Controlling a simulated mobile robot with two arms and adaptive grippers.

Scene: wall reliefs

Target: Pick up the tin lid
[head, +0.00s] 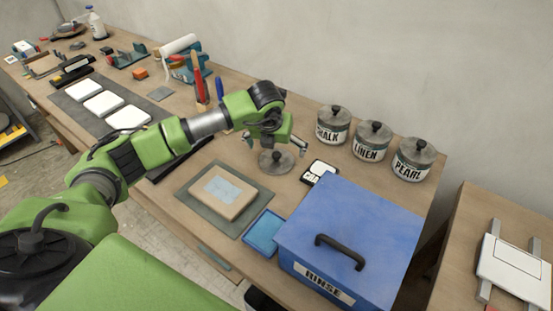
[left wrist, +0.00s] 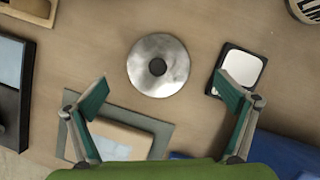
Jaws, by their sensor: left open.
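The tin lid (head: 277,161) is a round grey metal disc with a knob in its middle. It lies on the wooden table, right of the tan block. In the left wrist view the tin lid (left wrist: 158,65) shows whole from above, with a dark round centre. My left gripper (head: 275,143) is open and empty, above the lid with its fingers pointing down. In the left wrist view its green fingers (left wrist: 161,80) are spread wide, one to each side of the lid and lower in the picture. My right gripper is not in view.
A tan block (head: 222,193) lies on a grey-green mat close by. A black-framed white pad (head: 318,172) lies right of the lid. A blue RINSE box (head: 352,235) stands in front, and labelled tins (head: 373,140) stand behind to the right.

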